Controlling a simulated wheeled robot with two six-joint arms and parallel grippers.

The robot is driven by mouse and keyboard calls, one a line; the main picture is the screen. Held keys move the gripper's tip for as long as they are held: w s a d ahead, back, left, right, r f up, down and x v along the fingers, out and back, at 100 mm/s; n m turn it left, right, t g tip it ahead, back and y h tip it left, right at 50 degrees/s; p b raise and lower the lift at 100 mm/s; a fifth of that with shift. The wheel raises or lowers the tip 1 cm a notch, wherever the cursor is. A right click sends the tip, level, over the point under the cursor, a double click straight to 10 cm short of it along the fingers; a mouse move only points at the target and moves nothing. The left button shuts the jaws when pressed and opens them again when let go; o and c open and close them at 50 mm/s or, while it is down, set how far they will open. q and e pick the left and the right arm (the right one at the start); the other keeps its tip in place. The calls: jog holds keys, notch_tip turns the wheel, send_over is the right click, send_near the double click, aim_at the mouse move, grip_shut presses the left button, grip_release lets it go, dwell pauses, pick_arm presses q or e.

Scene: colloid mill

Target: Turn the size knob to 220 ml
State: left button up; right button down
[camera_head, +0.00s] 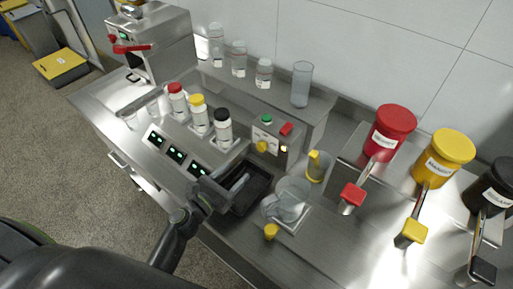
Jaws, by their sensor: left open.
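A small metal control box (268,144) stands at the middle of the steel counter. Its front has a yellow knob (262,146), with a green button (267,119) and a red switch (286,129) above. A second yellow knob (271,231) sits lower, in front of a clear vessel. I cannot read any size marks, so I cannot tell which knob is the size knob or where it points. My left gripper (238,184) is open, over a dark tray, below and left of the control box and apart from both knobs. My right gripper is not in view.
Bottles with red (177,104), yellow (199,116) and black (222,128) caps stand left of the box. A clear vessel (290,203) stands to the right. Red (388,132), yellow (441,161) and black (492,186) canisters with levers line the right side.

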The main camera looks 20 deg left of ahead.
aim_at(260, 148)
pick_arm(q)
jog(key=p+x, duration=0.1)
jog(key=x, duration=1)
jog(key=shift+w, duration=0.15)
jog(key=c, duration=1)
jog(key=shift+f, duration=0.1)
